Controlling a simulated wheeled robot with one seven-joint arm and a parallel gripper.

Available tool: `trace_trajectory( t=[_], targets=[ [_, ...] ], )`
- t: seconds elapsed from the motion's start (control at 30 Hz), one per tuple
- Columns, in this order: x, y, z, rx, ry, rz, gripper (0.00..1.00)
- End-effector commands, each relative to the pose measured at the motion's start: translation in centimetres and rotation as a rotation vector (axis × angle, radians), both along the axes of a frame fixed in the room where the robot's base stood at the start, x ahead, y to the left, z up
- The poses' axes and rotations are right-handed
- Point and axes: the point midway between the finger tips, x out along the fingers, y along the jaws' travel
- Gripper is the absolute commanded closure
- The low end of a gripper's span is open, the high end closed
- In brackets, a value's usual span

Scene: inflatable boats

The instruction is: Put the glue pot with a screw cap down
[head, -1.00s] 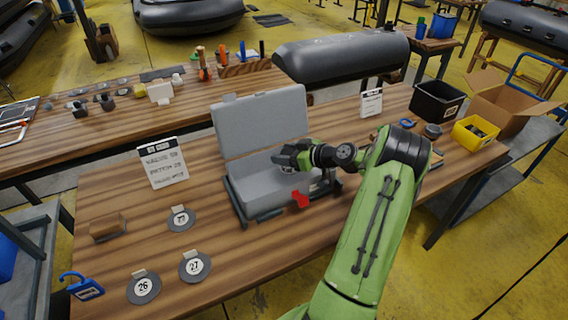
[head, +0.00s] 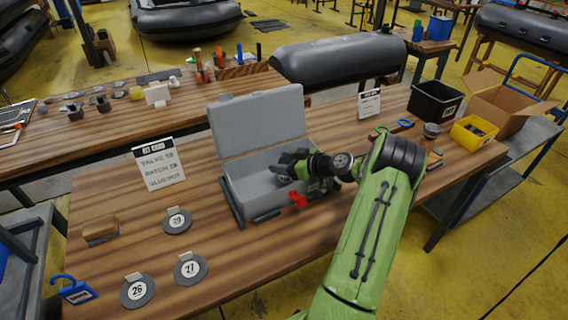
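My gripper (head: 283,173) is inside the open grey case (head: 234,190), low over its left-middle floor. Its fingers point left and down, and I cannot tell whether they are apart or closed. The glue pot cannot be made out clearly; whatever is under or between the fingers is mostly hidden by the gripper. The case's lid (head: 257,120) stands up at the back. A red part (head: 298,200) shows at the case's front edge, just below my wrist.
A kit card (head: 159,168) stands left of the case. Discs numbered 26 (head: 137,291), 27 (head: 190,268) and 29 (head: 177,220) lie front left, near a brown block (head: 101,230) and a blue padlock-shaped tag (head: 75,290). A black bin (head: 434,101) and yellow bin (head: 474,133) stand right.

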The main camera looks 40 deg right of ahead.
Motion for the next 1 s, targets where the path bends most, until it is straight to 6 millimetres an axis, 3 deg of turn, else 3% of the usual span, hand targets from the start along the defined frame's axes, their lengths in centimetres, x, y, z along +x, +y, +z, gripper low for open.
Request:
trace_trajectory(
  t=[0.03, 0.17, 0.43, 0.6, 0.8, 1.0],
  targets=[
    [-0.1, 0.0, -0.3, 0.002, 0.009, 0.001, 0.31],
    [-0.1, 0.0, -0.4, 0.002, 0.01, 0.0, 0.13],
    [-0.2, 0.0, -0.4, 0.003, 0.012, 0.0, 0.13],
    [-0.2, 0.0, 1.4, 0.003, 0.011, 0.001, 0.13],
    [-5.5, -1.4, 3.3, 0.001, 0.009, -0.007, 0.13],
    [-9.6, -2.3, 5.1, 0.0, 0.007, -0.003, 0.13]
  ],
)
